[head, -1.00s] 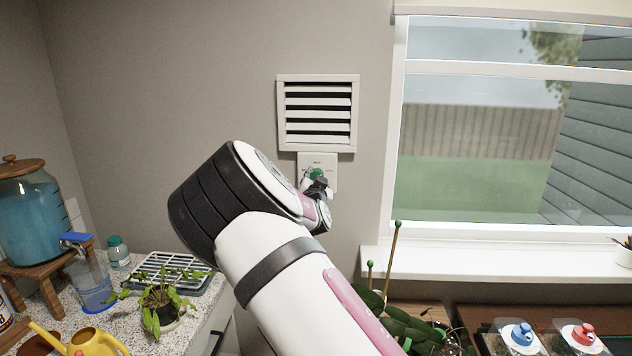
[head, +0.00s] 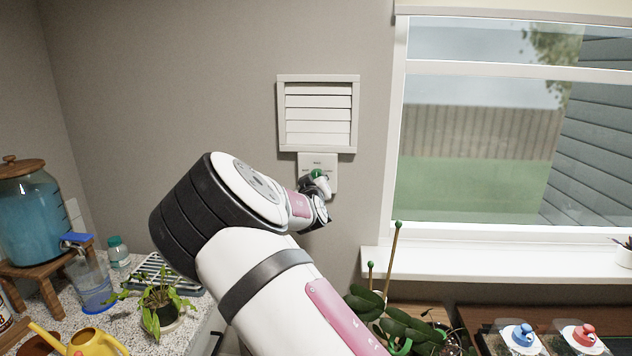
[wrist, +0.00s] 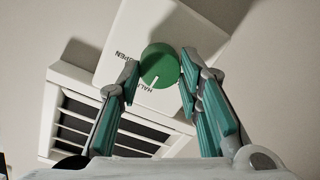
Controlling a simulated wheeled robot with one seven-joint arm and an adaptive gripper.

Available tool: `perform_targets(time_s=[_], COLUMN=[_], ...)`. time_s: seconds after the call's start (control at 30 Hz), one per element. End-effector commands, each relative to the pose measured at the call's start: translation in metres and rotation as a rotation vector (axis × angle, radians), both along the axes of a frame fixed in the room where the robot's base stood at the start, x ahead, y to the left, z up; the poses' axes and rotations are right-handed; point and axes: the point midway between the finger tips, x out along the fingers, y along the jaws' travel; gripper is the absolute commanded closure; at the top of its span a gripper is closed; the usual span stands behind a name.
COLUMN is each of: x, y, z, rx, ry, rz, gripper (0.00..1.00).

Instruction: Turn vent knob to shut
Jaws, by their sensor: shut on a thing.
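The green vent knob (wrist: 160,64) sits on a white plate (wrist: 143,30) on the wall and also shows in the head view (head: 317,174). My gripper (wrist: 159,72) is shut on the knob, one teal-padded finger on each side. In the wrist view the knob's white mark points down, close to the HALF label; OPEN is readable at the left. Any shut label is hidden. The white louvred vent (head: 318,113) is above the plate. Its slats look flat and closed in the head view, while dark bands show between them in the wrist view (wrist: 75,122).
A window with a white sill (head: 480,262) is to the right. A plant with stakes (head: 395,325) stands below. At the left, a counter holds a blue drink dispenser (head: 28,220), a potted plant (head: 160,305) and a yellow watering can (head: 92,343). The wall around the plate is clear.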

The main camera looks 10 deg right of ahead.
Motion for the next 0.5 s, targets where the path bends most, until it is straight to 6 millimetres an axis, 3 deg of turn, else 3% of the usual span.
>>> perform_targets(time_s=[0.5], x=[0.0007], y=[0.0016], z=[-0.0005], rx=[-0.469], ry=[0.152], rz=[0.0], gripper=[0.95])
